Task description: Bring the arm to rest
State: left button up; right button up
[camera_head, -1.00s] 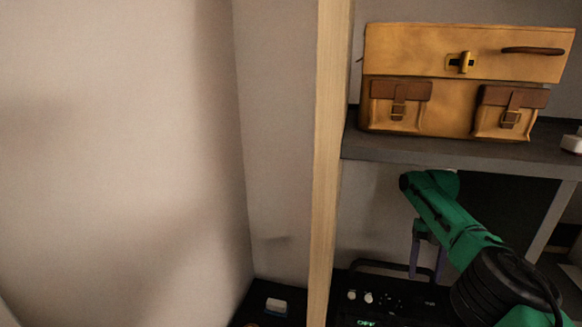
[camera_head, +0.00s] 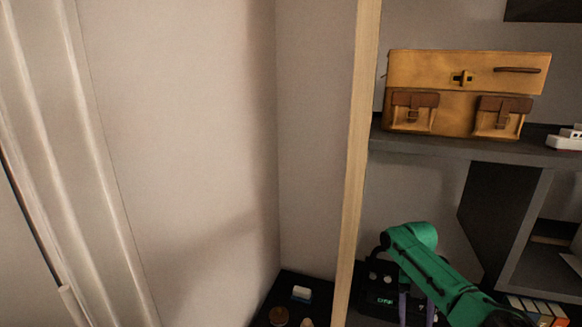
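My green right arm (camera_head: 436,273) reaches in from the lower right, in front of the shelf unit. My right gripper (camera_head: 416,310) hangs below its end, at the bottom edge of the picture. Its two purple fingers stand apart with nothing seen between them, though their tips are partly cut off. Behind them is a black device (camera_head: 381,284) with a lit green display and light knobs, partly hidden by the arm. My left arm and gripper are not in view.
A tan leather bag (camera_head: 464,96) stands on the dark shelf (camera_head: 430,147), with a white object (camera_head: 566,139) to its right. A wooden post (camera_head: 357,180) rises left of the arm. A small white-and-blue block (camera_head: 302,294) lies on a dark surface. Books (camera_head: 540,310) sit lower right.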

jog(key=s+a+f+m, duration=0.2)
jog(key=s+a+f, duration=0.1)
jog(key=a+f, duration=0.35)
jog(key=s+a+f+m, duration=0.2)
jog(key=s+a+f, duration=0.2)
jog(key=a+f, duration=0.3)
jog(key=s+a+m+t+y, duration=0.3)
jog(key=s+a+m+t, duration=0.1)
jog(key=s+a+m, duration=0.4)
jog(key=s+d+r+m+t+h, duration=0.15)
jog(key=s+d+r+m, duration=0.25)
jog(key=d+m, duration=0.4)
jog(key=s+d+r+m+t+h, duration=0.1)
jog(key=s+d+r+m+t, duration=0.15)
jog(key=d+m, duration=0.5)
jog(key=s+a+f+m+g, duration=0.1)
jog(key=s+f, duration=0.1)
jog(key=f, duration=1)
jog(key=s+f+g, duration=0.1)
jog(key=s+f, duration=0.1)
jog(key=f, duration=1)
jog(key=s+d+f+g, duration=0.1)
jog(key=s+d+f, duration=0.1)
jog(key=s+f, duration=1.1)
jog(key=s, duration=0.2)
jog(key=shift+s+d, duration=0.3)
jog(key=shift+s, duration=0.1)
